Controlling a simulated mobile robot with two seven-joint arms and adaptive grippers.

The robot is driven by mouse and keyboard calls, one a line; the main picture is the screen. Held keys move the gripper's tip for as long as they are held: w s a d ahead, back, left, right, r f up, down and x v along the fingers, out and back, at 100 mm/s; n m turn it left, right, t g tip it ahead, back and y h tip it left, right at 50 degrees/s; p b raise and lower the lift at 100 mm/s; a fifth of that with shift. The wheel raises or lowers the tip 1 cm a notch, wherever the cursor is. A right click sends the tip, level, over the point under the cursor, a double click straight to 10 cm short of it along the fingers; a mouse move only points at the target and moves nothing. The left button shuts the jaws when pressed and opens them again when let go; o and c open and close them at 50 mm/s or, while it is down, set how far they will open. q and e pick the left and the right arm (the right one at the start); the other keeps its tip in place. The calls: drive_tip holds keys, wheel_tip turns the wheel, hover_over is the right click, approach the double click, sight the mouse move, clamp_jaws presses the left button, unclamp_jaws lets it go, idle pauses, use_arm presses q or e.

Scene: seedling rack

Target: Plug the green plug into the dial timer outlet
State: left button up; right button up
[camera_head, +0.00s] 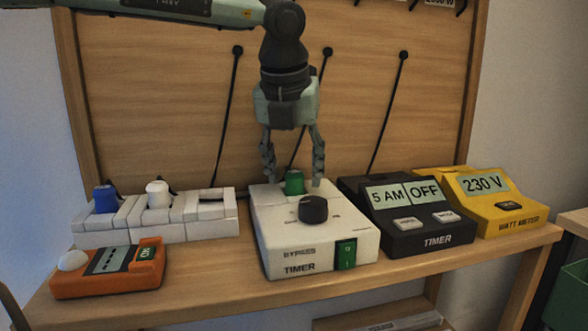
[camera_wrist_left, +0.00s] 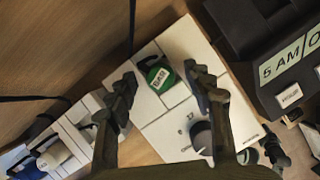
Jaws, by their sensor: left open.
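The green plug (camera_head: 294,182) stands at the back of the top of the white dial timer (camera_head: 282,222), behind its black dial. In the left wrist view the green plug (camera_wrist_left: 157,73) has a pale label on top and a dark cord at its far side. How deep it sits in the outlet cannot be seen. My left gripper (camera_head: 293,179) points down with its fingers open, one on each side of the plug. In the left wrist view both fingers of the gripper (camera_wrist_left: 161,74) stand apart from the plug. My right gripper is not in view.
A white power strip (camera_head: 160,233) with a blue plug (camera_head: 105,198) and a white plug (camera_head: 158,193) stands left. An orange device (camera_head: 145,272) lies before it. A black timer (camera_head: 395,240) and yellow watt meter (camera_head: 508,225) stand right. Cords hang on the back board.

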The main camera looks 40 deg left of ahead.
use_arm(q)
drive_tip(key=v, duration=1.2)
